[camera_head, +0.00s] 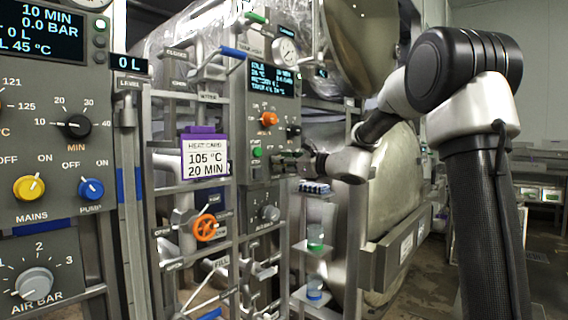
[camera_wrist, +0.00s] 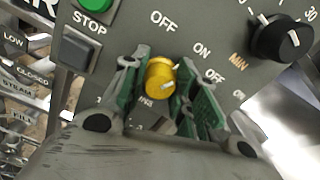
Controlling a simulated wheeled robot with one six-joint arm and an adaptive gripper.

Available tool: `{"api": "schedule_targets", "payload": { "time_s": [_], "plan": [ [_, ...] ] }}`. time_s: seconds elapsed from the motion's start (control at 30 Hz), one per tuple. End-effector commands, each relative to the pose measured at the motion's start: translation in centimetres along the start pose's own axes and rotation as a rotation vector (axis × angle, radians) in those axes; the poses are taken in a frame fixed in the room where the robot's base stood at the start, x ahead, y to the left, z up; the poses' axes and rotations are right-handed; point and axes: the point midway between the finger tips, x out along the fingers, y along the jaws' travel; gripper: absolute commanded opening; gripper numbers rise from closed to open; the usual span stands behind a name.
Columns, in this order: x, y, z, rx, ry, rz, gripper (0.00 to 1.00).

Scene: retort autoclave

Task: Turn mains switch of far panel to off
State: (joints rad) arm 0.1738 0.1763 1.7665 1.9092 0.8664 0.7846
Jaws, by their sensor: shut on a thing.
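The far panel (camera_head: 259,130) is a grey control box in the middle of the head view. In the wrist view, its yellow knob (camera_wrist: 160,76) sits below and between an OFF label and an ON label. My gripper (camera_wrist: 165,88) has its green-lined fingers on both sides of this knob and is shut on it. A short white mark shows on the knob's lower right; I cannot tell clearly which label it points to. In the head view my gripper (camera_head: 304,163) reaches the panel's right side from the right, and the yellow knob is hidden there.
A near panel (camera_head: 48,120) at the left has its own yellow MAINS knob (camera_head: 28,188) and blue PUMP knob (camera_head: 91,189). In the wrist view, a black MIN knob (camera_wrist: 280,38) and a green button (camera_wrist: 96,4) lie close by. An orange handwheel (camera_head: 205,228) stands below the purple card.

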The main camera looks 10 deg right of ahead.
Motion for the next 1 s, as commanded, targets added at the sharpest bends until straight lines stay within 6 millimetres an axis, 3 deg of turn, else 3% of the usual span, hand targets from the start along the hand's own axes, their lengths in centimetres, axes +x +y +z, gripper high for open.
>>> {"api": "schedule_targets", "payload": {
  "time_s": [0.27,1.0],
  "plan": [
    [-0.02,0.06,-0.04,-0.148,0.001,0.000,0.05],
    [-0.03,0.22,-0.17,-0.808,0.001,0.001,0.05]
  ]
}}
